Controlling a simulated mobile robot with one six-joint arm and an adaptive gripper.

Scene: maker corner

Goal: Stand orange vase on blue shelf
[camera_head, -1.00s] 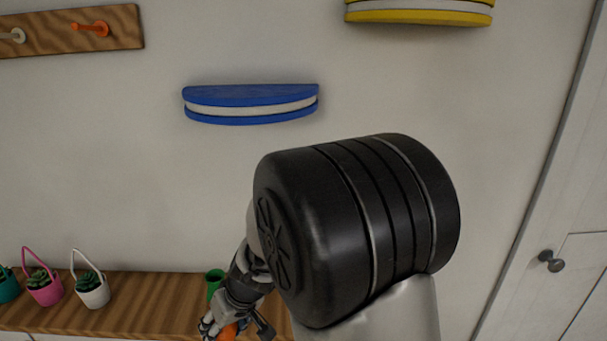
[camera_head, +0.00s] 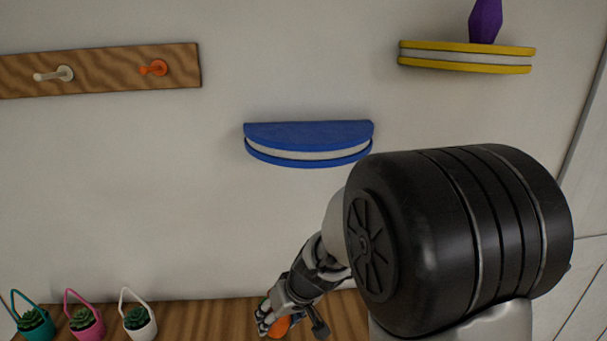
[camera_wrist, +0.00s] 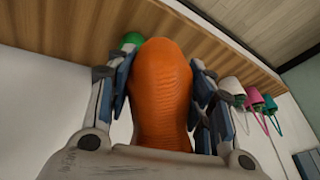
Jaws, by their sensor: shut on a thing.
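The orange vase (camera_wrist: 161,95) is between the two fingers of my gripper (camera_wrist: 160,100) in the wrist view, with a finger pressed on each side. In the head view the vase (camera_head: 279,326) shows only partly, and my gripper (camera_head: 275,322) is shut on it low in the picture, in front of the wooden counter. The blue shelf (camera_head: 308,138) is a half-round wall shelf above and a little right of my gripper. Its top is bare.
A purple vase (camera_head: 485,20) stands on the yellow shelf (camera_head: 467,57) at upper right. A wooden peg rail (camera_head: 105,70) is at upper left. Potted plants in teal, pink (camera_head: 88,323) and white (camera_head: 140,323) baskets stand on the counter (camera_head: 205,318). A green object (camera_wrist: 132,40) is beside the vase.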

